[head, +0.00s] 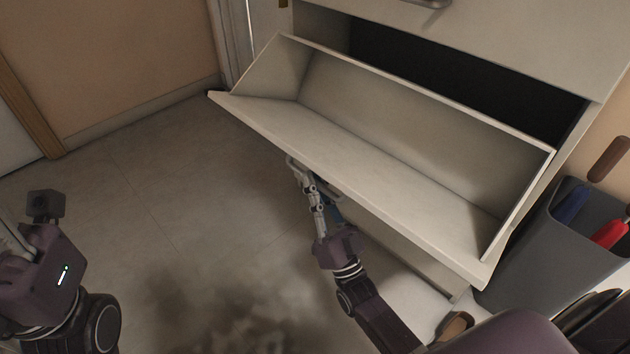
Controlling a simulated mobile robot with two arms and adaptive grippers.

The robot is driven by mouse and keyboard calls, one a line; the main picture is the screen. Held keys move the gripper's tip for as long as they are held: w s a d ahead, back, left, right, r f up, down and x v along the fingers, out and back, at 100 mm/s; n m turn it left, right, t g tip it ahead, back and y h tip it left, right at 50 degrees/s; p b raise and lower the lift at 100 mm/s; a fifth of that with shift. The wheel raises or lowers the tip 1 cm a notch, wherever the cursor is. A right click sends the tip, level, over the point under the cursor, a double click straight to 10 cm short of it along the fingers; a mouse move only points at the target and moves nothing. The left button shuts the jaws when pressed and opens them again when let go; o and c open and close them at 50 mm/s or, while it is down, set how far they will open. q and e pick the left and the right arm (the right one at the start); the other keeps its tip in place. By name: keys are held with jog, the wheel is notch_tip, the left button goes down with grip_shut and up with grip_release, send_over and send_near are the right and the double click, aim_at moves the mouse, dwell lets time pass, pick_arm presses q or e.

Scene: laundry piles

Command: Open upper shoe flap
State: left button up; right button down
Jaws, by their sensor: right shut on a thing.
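The upper shoe flap (350,172) of the pale cabinet is tilted far out, and its empty inner compartment shows. My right gripper (302,178) is below the flap's front edge, at its outer face. It is shut on what looks like the flap's handle (291,161); the flap's edge hides most of that contact. My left gripper (14,238) is at the left edge of the view, away from the cabinet. Its fingers are cut off by the frame, so I cannot tell whether they are open.
A drawer front with a metal handle (425,3) is above the flap. A dark grey bin (530,250) with red, blue and brown-handled items stands close on the right. A brown-and-white item (454,325) lies below. The tiled floor (150,200) on the left is clear.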

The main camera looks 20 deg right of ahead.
jog(key=c, duration=2)
grip_release()
jog(key=shift+r, duration=0.1)
jog(key=v, duration=1.2)
